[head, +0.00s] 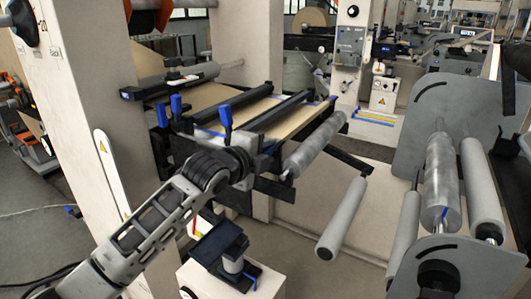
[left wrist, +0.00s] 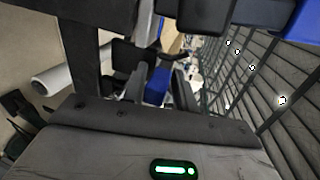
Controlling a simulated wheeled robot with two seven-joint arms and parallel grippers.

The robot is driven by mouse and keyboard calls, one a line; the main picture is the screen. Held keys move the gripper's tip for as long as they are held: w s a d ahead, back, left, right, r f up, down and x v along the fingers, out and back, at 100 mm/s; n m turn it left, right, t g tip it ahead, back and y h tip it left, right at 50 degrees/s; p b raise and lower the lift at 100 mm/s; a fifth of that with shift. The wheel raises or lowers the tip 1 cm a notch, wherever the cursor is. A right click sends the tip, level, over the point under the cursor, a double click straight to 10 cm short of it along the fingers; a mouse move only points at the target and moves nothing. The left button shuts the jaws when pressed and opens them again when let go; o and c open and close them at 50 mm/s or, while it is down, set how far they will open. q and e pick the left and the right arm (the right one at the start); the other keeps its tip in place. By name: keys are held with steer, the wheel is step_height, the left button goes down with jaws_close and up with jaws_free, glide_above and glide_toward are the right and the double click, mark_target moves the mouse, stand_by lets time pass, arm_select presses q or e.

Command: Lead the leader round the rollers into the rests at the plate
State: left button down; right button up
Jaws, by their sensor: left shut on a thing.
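My left gripper (head: 240,163) is at the near left end of the plate unit, beside an upright blue handle (head: 225,117). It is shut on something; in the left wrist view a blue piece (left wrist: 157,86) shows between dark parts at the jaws. I cannot tell whether this is the leader. Brown kraft web (head: 213,99) lies on the plate between dark cross bars (head: 284,112). A grey roller (head: 316,142) lies along the plate's right edge, and another roller (head: 341,218) is lower right. The rests are not distinguishable. My right gripper is not in view.
A roller stand at right has grey side plates (head: 443,104), a metallic roller (head: 440,180) and a grey roller (head: 481,190). A pale machine column (head: 92,100) stands left.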

arm_select(q)
step_height(320, 180, up, 2)
steer(key=shift+p, duration=1.15)
steer(key=shift+r, duration=1)
steer(key=shift+f+b, duration=0.1)
steer(key=shift+b, duration=0.55)
steer(key=shift+a+t+b, duration=0.15)
steer(key=shift+t+b, duration=0.25)
steer(key=shift+b, duration=0.25)
steer(key=shift+h, duration=0.3)
